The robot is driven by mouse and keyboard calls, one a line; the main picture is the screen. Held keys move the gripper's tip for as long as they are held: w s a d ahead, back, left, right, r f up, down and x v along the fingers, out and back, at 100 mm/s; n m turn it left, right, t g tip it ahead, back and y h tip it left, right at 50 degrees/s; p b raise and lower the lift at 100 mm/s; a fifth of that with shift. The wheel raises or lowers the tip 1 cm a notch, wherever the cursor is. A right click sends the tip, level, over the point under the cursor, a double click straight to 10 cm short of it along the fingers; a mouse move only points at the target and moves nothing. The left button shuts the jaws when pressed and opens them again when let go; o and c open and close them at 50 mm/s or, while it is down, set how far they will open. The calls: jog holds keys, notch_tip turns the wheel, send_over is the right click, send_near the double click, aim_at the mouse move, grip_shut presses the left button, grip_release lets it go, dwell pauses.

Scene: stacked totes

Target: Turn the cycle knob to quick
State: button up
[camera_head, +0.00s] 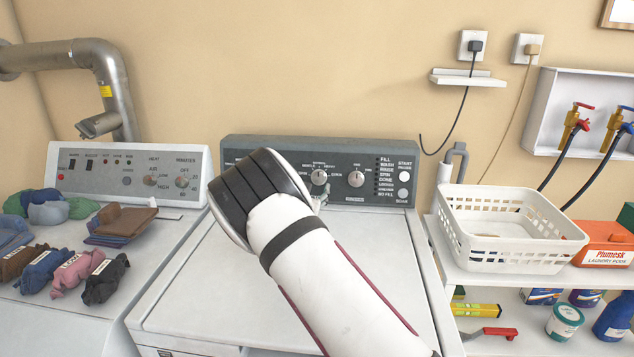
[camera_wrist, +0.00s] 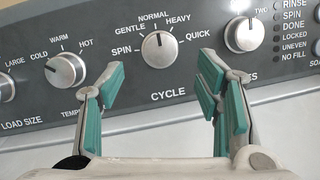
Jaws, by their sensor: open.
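The cycle knob (camera_wrist: 159,49) is a round silver dial on the dark control panel, above the word CYCLE in the wrist view. Its black pointer mark is at the top, toward NORMAL. QUICK is printed to its right, past HEAVY; GENTLE and SPIN are to its left. The knob also shows in the head view (camera_head: 319,177), just past my wrist. My gripper (camera_wrist: 161,82) is open and empty, its teal-padded fingers spread on either side below the knob, apart from it. In the head view my arm hides most of the gripper.
A temperature knob (camera_wrist: 66,70) is left of the cycle knob and another knob (camera_wrist: 243,34) is right of it, both near my fingers. The washer lid (camera_head: 180,300) is bare. A white basket (camera_head: 480,255) stands on the shelf at right; folded clothes (camera_head: 130,222) lie on the left machine.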

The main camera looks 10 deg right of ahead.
aim_at(318, 178)
jog(key=b+x, duration=0.1)
jog(key=x, duration=0.6)
jog(key=shift+c, duration=0.6)
jog(key=c, duration=1.1)
